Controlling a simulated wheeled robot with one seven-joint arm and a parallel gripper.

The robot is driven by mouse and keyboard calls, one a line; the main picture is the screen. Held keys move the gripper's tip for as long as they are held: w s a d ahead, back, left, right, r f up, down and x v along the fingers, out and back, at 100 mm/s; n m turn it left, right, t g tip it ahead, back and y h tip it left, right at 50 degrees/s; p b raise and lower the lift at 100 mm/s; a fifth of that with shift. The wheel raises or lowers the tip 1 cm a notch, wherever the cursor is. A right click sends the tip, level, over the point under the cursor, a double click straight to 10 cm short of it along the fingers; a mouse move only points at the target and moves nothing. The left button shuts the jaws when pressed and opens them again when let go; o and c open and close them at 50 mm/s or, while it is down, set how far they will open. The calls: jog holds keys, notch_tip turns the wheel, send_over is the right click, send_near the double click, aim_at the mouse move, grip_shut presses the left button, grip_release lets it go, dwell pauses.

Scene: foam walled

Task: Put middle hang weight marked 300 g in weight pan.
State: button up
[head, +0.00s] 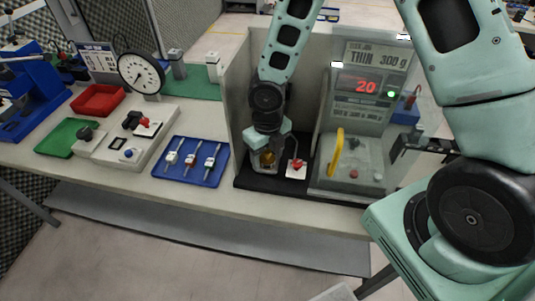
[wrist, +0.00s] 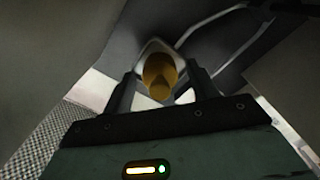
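My gripper (head: 266,140) points down inside the walled bay left of the display unit. A brass-coloured weight (head: 267,158) shows just below it, low in the bay; no marking on it can be read. In the wrist view the weight (wrist: 160,74) lies between my two fingers (wrist: 161,84). There appears to be a gap on each side, so the gripper looks open around it. A pale rim surrounds the weight and may be the weight pan (wrist: 147,46), though most of it is hidden.
The display unit (head: 357,85) reads "THIN 300 g" and a red "20". The bay's grey wall (head: 238,110) is close on the left. A blue tray (head: 186,180) with three small fittings lies outside it.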

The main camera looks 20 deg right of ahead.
aim_at(268, 151)
notch_tip(268, 151, up, 12)
jog(key=p, duration=0.2)
jog(key=s+a+r+m, duration=0.3)
jog(key=s+r+m, duration=0.2)
jog(key=s+m, duration=0.5)
jog(key=s+a+r+m, duration=0.3)
jog(key=s+r+m, duration=0.3)
jog(key=m, duration=1.5)
jog(key=s, duration=0.4)
jog(key=shift+a+y, duration=0.15)
jog(key=shift+y, duration=0.15)
jog(key=shift+r, duration=0.1)
notch_tip(268, 151, down, 2)
jog(key=shift+f+b, duration=0.25)
jog(key=shift+b, duration=0.75)
